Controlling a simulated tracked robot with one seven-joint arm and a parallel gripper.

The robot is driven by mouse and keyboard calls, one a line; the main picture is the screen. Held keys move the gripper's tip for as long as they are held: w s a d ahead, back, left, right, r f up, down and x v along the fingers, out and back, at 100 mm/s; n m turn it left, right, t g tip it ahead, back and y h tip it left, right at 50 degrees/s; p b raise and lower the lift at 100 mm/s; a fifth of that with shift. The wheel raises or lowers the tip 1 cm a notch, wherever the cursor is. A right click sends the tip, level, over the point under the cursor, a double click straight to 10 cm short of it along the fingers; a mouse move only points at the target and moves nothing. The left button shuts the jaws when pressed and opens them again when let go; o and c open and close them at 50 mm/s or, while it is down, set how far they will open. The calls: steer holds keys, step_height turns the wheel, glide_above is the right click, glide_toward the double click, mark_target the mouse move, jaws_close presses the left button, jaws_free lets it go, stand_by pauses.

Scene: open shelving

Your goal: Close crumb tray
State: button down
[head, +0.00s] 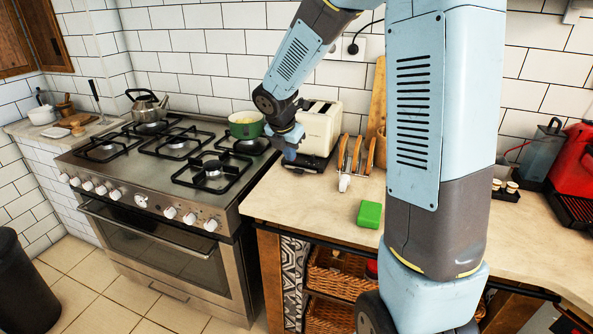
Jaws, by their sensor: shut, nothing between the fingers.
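A cream toaster (323,121) stands on the wooden counter, right of the stove, with slots on its top. My gripper (290,157) points down at the toaster's left front corner, close to its dark base. It looks shut with nothing in it. Whether it touches the toaster cannot be told. The crumb tray is not clearly seen; the low front of the toaster near the dark base (305,163) is partly hidden by my gripper.
A toast rack (355,157) stands just right of the toaster, and a green block (369,214) lies nearer the counter edge. A green pot (246,125) sits on the stove (170,150) to the left. A red appliance (574,165) is far right. Bare counter (300,202) lies in front.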

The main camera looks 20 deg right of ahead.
steer(key=w+f, duration=0.1)
steer(key=f, duration=0.2)
steer(key=w+d+f+n, duration=0.1)
steer(key=w+f, duration=0.1)
steer(key=f, duration=0.2)
steer(key=w+f+n, duration=0.1)
steer(key=f, duration=0.3)
steer(key=shift+w+d+f, duration=0.2)
steer(key=shift+w+f, duration=0.05)
steer(key=shift+w+d, duration=0.7)
steer(key=shift+w, duration=0.25)
steer(key=shift+w+d, duration=0.5)
steer(key=shift+w, duration=0.25)
